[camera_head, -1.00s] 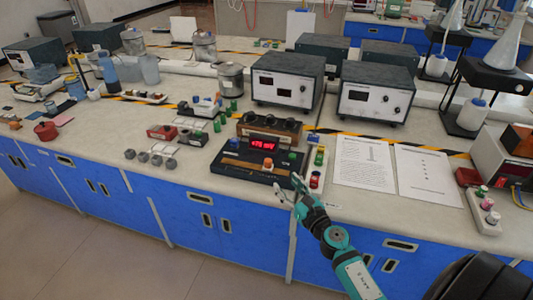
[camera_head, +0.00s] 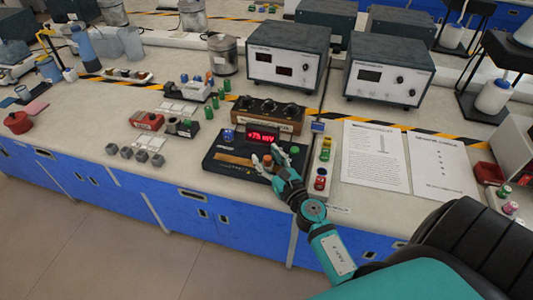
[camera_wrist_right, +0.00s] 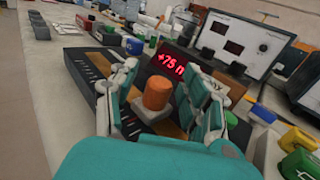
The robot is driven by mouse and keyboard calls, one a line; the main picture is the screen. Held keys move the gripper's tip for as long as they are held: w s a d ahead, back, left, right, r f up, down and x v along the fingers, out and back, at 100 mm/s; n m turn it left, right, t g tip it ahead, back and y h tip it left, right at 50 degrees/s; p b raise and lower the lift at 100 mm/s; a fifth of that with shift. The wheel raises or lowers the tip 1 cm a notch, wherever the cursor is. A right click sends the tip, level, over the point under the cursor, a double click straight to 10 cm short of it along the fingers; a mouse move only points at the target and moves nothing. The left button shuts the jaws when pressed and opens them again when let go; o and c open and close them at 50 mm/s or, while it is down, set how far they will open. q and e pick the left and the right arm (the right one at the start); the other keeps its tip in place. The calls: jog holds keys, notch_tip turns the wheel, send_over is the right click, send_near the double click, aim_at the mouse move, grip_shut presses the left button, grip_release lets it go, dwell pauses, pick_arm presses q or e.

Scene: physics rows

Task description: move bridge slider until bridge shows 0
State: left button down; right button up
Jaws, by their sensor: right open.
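The bridge (camera_head: 225,160) is a flat black box on the bench with a wooden strip along its top. Its red display (camera_head: 263,137) reads about +75 mV; in the right wrist view the display (camera_wrist_right: 168,66) shows +75 with the unit cut off. The orange slider knob (camera_wrist_right: 157,93) stands upright on a grey base on the strip. My right gripper (camera_head: 268,158) is open over the bridge. In the right wrist view its fingers (camera_wrist_right: 155,92) stand either side of the knob, with gaps visible. My left gripper is not in view.
A wooden box with black knobs (camera_head: 268,115) stands behind the bridge. Small coloured parts (camera_head: 321,170) lie at its right, beside printed sheets (camera_head: 375,157). Grey hex weights (camera_head: 142,154) lie to the left. Two meters (camera_head: 288,68) stand behind.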

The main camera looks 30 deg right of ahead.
jog(key=shift+s, duration=0.1)
jog(key=shift+c, duration=0.6)
grip_shut()
